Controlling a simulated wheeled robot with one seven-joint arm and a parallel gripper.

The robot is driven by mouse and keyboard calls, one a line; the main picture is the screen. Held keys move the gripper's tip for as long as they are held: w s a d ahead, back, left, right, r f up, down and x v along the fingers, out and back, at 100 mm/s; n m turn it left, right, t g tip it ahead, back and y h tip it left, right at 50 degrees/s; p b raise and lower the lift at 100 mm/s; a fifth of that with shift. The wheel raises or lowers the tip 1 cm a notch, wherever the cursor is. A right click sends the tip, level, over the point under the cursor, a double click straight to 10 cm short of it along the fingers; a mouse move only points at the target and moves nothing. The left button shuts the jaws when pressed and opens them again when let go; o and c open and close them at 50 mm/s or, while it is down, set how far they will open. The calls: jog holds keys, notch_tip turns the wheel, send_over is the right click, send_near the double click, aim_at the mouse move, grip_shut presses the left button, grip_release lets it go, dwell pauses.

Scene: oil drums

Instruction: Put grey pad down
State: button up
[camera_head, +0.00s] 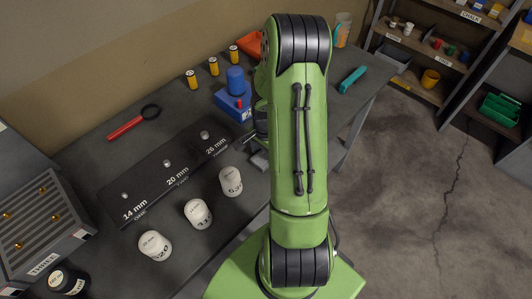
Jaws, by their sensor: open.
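My green arm hangs over the table and hides most of my gripper (254,143). Only a dark part of it shows at the arm's left side, near the table's front edge, and its jaws are open. A small grey piece (260,161) shows just below it, partly behind the arm. It looks like the grey pad, but I cannot tell for sure, nor whether it touches the gripper or lies on the table (92,152).
A black board (150,187) marked 14, 20 and 26 mm lies left of the arm. White cylinders (198,213) stand before it. A blue block (232,100), yellow cylinders (213,67) and a red-handled magnifier (126,128) lie behind. A slotted grey box (38,225) stands left.

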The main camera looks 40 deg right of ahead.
aim_at(266, 155)
notch_tip(266, 155, up, 12)
jog(key=p, duration=0.1)
jog(key=s+a+r+n+t+h, duration=0.1)
jog(key=a+r+n+t, duration=0.1)
jog(key=a+r+n, duration=0.75)
jog(key=s+a+r+n+t+y, duration=0.1)
jog(key=s+a+r+n+t, duration=0.2)
jog(key=s+a+r+n, duration=0.4)
jog(key=s+a+n, duration=0.1)
jog(key=s+a, duration=0.2)
jog(key=shift+a+t, duration=0.3)
jog(key=shift+s, duration=0.1)
